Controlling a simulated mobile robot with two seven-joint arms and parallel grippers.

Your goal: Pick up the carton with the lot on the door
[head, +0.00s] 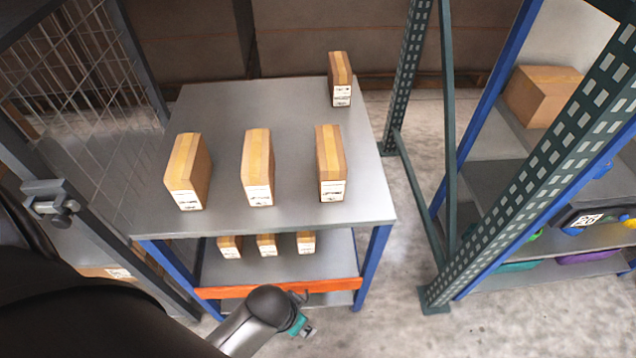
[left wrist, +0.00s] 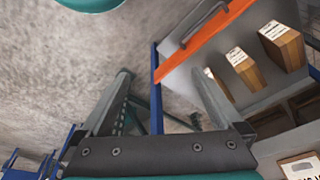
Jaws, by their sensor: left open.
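On the grey table top (head: 225,105) stand a left carton (head: 188,165), a middle carton (head: 258,165) and a right carton (head: 331,160) in a row, with a back carton (head: 340,75) behind. Their white labels face me; the print is too small to read. Three smaller-looking cartons (head: 266,245) stand on the lower shelf and show in the left wrist view (left wrist: 282,47). No lot is readable on the mesh door (head: 90,95) at left. My left gripper (head: 303,318) is open and empty, low in front of the table's orange beam. My right gripper is out of view.
The concrete floor (head: 400,270) between table and rack is clear.

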